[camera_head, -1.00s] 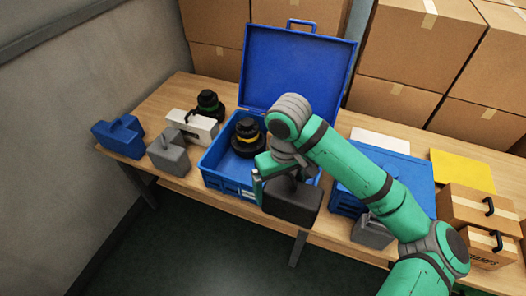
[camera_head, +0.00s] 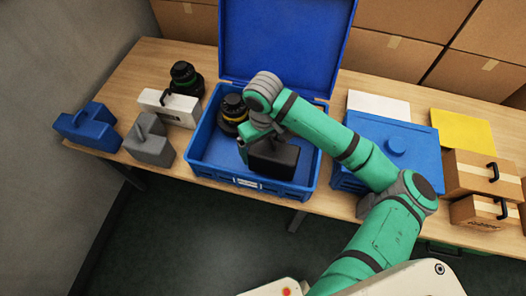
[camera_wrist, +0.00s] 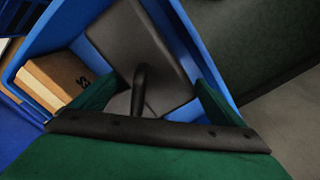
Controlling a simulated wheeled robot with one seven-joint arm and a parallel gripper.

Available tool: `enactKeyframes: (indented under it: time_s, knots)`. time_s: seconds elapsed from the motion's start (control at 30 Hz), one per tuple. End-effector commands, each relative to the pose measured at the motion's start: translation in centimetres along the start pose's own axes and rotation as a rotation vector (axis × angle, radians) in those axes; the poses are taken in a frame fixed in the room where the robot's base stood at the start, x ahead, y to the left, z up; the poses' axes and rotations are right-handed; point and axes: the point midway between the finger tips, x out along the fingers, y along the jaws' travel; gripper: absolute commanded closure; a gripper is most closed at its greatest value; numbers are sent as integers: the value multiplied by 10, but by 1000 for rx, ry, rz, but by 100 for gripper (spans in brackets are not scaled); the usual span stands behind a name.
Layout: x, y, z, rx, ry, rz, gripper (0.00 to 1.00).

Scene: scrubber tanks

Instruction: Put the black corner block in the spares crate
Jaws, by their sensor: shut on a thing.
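The black corner block (camera_head: 273,158) has a handle on top, and my gripper (camera_head: 258,138) is shut on that handle. In the wrist view the block (camera_wrist: 140,50) lies between the green fingers of my gripper (camera_wrist: 140,92), with the handle upright between them. The open blue crate (camera_head: 203,160) stands in the middle of the table, lid raised at the back and a small unreadable label on its front. The block is within the crate's rim, at the front right; I cannot tell whether it touches the floor.
A black knob with a yellow ring (camera_head: 234,108) stands in the crate's left part. A brown box (camera_wrist: 55,80) lies beside the block in the wrist view. Blue (camera_head: 88,126), grey (camera_head: 150,143) and white (camera_head: 168,108) blocks are left; a closed blue crate (camera_head: 390,135) is right.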

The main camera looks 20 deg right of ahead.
Motion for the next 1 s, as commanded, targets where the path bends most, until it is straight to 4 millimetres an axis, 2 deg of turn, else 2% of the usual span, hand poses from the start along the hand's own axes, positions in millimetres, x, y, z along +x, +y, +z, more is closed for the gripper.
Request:
enactKeyframes:
  time_s: [0.1, 0.33, 0.53, 0.9, 0.93, 1.0]
  knots:
    - [16, -1, 0, -2, 0, 0, 39]
    - [32, 2, 1, 4, 0, 0, 39]
    - [57, 2, 1, 5, 1, 0, 39]
    - [62, 2, 1, 4, 1, 0, 39]
    - [62, 2, 1, 3, 1, 0, 2]
    - [62, 2, 1, 3, 1, 0, 0]
